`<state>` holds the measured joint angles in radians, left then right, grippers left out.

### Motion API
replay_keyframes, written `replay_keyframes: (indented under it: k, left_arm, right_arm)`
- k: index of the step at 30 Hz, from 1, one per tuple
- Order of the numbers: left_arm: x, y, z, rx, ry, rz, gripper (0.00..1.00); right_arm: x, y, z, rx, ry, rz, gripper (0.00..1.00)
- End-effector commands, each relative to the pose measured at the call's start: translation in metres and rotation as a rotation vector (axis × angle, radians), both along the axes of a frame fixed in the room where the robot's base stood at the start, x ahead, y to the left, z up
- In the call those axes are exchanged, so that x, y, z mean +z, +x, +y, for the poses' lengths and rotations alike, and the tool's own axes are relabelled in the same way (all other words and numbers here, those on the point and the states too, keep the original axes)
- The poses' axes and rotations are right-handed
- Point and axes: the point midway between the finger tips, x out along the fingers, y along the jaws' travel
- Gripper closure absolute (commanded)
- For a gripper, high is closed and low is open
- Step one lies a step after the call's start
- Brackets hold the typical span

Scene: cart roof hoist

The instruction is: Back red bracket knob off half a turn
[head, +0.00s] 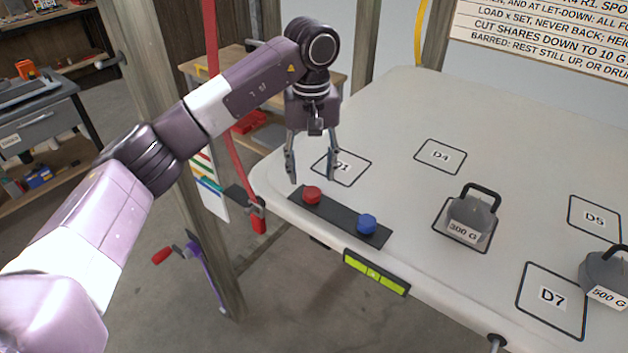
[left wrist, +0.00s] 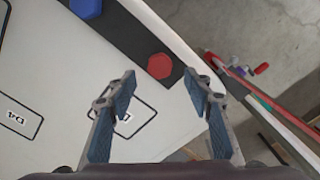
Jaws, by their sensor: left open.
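A red hexagonal knob (head: 312,194) sits on a dark strip at the table's near left edge; it also shows in the left wrist view (left wrist: 160,66), just beyond the fingertips. My left gripper (head: 313,172) points down with its fingers apart and nothing between them. In the left wrist view the left gripper (left wrist: 159,83) lines up with the red knob, and the fingers look apart from it. A blue hexagonal knob (head: 366,224) sits farther right on the same strip (head: 338,211). The right gripper is in neither view.
A red strap (head: 232,140) hangs beside a wooden post, left of the table corner. A 300 G weight (head: 470,217) and a 500 G weight (head: 606,274) stand on the white table (head: 400,110). A green level (head: 376,272) is on the near edge.

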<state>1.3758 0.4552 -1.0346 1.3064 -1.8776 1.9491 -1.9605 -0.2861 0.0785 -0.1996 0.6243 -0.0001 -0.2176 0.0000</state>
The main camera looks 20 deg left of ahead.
Motion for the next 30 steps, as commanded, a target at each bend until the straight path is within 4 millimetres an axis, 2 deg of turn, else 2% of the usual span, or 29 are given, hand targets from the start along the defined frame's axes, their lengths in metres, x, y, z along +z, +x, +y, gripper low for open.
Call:
replay_keyframes:
  k: [3,7,12,16,20,30]
  left_arm:
    - [-0.019,-0.001,0.0,0.0,-0.001,0.004,0.53]
    - [-0.038,-0.001,0.0,0.001,-0.001,0.003,0.53]
    - [-0.051,0.0,0.0,0.0,-0.001,0.0,0.53]
    - [-0.054,0.0,0.0,0.0,-0.001,-0.002,0.53]
    - [-0.054,0.0,-0.001,0.0,-0.001,-0.002,0.53]
    - [-0.054,0.0,-0.001,0.0,-0.002,-0.001,0.88]
  right_arm:
    - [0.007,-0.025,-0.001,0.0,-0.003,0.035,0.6]
    - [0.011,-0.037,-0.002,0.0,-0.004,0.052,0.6]
    - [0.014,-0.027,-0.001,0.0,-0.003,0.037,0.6]
    - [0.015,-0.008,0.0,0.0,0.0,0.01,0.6]
    - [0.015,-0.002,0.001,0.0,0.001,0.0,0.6]
    - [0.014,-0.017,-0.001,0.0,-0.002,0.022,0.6]
